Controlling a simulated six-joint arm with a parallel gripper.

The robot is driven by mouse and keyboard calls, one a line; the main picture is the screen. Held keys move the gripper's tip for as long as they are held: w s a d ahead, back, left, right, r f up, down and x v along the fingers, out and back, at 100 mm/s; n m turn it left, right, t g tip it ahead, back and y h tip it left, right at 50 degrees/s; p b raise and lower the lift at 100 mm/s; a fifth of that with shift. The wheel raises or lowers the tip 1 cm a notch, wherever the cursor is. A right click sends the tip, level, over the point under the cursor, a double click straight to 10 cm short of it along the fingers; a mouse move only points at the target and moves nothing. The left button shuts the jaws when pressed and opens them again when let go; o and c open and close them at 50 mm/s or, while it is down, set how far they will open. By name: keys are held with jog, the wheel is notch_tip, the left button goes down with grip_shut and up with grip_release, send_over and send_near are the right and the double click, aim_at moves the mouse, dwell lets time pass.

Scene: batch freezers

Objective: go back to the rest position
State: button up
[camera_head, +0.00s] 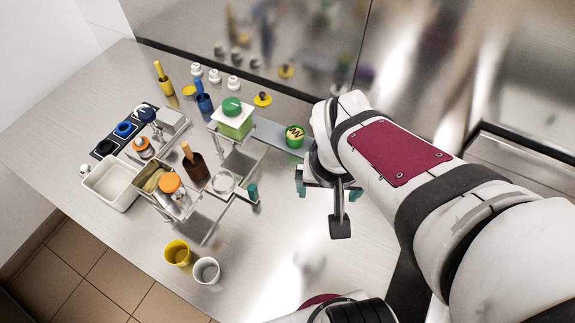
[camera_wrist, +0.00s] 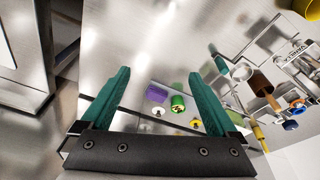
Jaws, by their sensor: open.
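My gripper (camera_head: 328,194) hangs over the right part of the steel worktop, to the right of the racks and cups. In the wrist view my gripper (camera_wrist: 158,74) shows two teal fingers spread wide apart, with nothing held between them. A round green tub (camera_head: 295,135) stands on the worktop behind and left of my gripper in the head view. It also shows in the wrist view (camera_wrist: 178,103), beside a purple block (camera_wrist: 157,92).
A yellow cup (camera_head: 177,253) and a white cup (camera_head: 206,270) stand near the front edge. A green-lidded container (camera_head: 234,118), a white tray (camera_head: 111,187) and a brown pot (camera_head: 195,168) crowd the left. A steel wall (camera_head: 210,40) bounds the back. The worktop's front right is clear.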

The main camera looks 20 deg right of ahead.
jog(key=s+a+r+g+y, duration=0.1)
jog(key=s+a+g+y, duration=0.1)
jog(key=s+a, duration=0.6)
jog(key=shift+s+a+r+m+y, duration=0.35)
jog(key=shift+s+m+y, duration=0.1)
jog(key=shift+y, duration=0.15)
